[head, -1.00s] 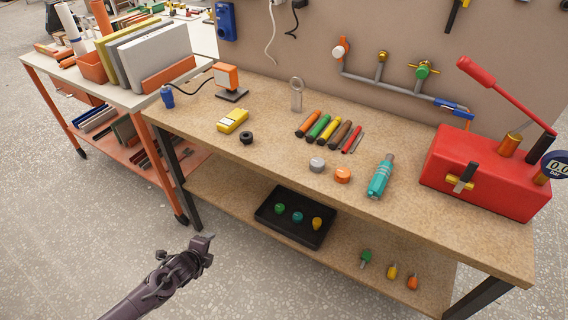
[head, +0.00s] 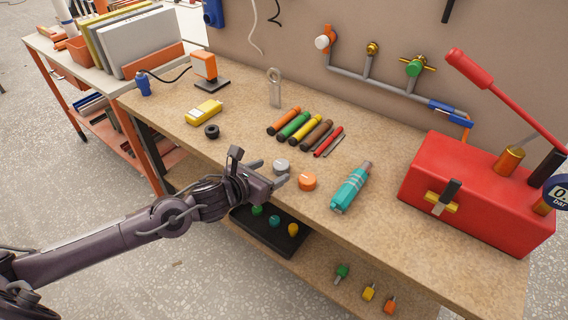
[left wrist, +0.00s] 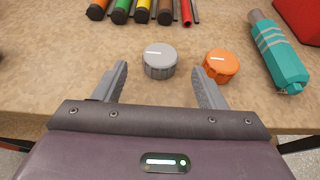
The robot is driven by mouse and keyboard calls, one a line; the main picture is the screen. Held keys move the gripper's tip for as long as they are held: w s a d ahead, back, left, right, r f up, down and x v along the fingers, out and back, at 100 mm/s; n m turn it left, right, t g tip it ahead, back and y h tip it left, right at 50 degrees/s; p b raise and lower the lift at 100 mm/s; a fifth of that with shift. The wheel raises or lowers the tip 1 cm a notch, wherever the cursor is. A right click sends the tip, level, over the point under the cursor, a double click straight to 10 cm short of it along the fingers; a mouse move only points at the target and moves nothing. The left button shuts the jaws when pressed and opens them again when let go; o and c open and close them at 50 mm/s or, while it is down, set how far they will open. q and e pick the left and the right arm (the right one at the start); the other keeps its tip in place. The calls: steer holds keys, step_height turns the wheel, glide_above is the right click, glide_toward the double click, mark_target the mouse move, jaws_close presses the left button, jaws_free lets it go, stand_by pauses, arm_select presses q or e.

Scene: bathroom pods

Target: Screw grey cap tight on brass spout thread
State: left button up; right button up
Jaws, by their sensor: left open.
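The grey cap (head: 281,167) stands on the workbench beside an orange cap (head: 307,182). It also shows in the left wrist view (left wrist: 160,62), just beyond the fingertips and roughly centred between them. My left gripper (head: 260,167) is open and empty at the bench's front edge, pointing at the grey cap. In the left wrist view its two fingers (left wrist: 159,72) are spread wide, with the orange cap outside the right one. A brass fitting (head: 372,48), which looks like the spout, sits on the middle branch of the grey wall pipe; its thread is too small to make out. My right gripper is out of view.
A teal bottle-like tool (head: 350,187) lies right of the caps, and several coloured markers (head: 300,127) lie behind them. A red pump box (head: 460,190) with a raised handle stands at the right. A black ring (head: 211,131) and yellow meter (head: 204,111) lie left.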

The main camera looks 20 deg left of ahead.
mark_target(280, 165)
arm_select(q)
steer(key=shift+w+d+p, duration=0.15)
steer(key=shift+w+p, duration=0.15)
steer(key=shift+w, duration=0.2)
steer(key=p+x, duration=0.1)
steer(key=x, duration=0.2)
steer(key=shift+w+d, duration=0.2)
steer(key=shift+w, duration=0.2)
steer(key=shift+w+d+f, duration=0.15)
steer(key=shift+w, duration=0.15)
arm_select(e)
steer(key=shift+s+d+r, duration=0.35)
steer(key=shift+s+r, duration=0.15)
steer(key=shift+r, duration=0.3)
arm_select(q)
steer(key=c, duration=1.1)
steer(key=shift+o, duration=0.2)
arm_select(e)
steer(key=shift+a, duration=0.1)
